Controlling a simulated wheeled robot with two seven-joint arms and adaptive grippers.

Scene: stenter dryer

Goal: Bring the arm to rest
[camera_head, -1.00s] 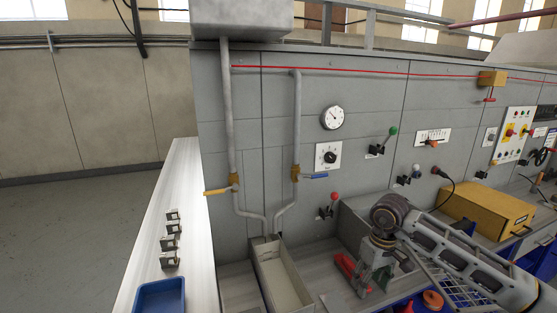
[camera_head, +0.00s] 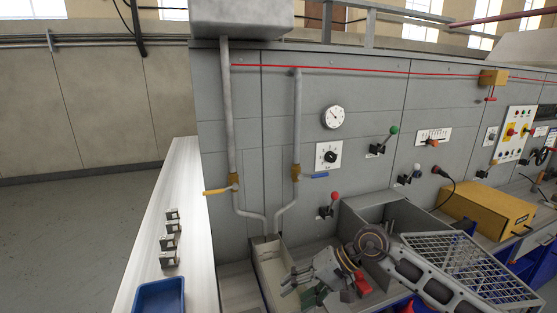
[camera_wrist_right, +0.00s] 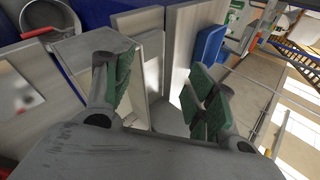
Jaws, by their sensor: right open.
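My right gripper (camera_head: 297,290) is low in the head view, just right of the narrow grey trough (camera_head: 264,276) under the two pipes. It points left and its jaws are open. My right arm reaches it from the lower right. In the right wrist view, the gripper (camera_wrist_right: 160,92) shows two green-padded fingers spread apart with nothing between them. My left gripper is out of view.
A grey machine panel (camera_head: 370,100) with levers stands behind. A white bench (camera_head: 172,215) at left holds several small metal clips and a blue bin (camera_head: 160,296). A wire basket (camera_head: 470,262) and a yellow box (camera_head: 487,212) are at right.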

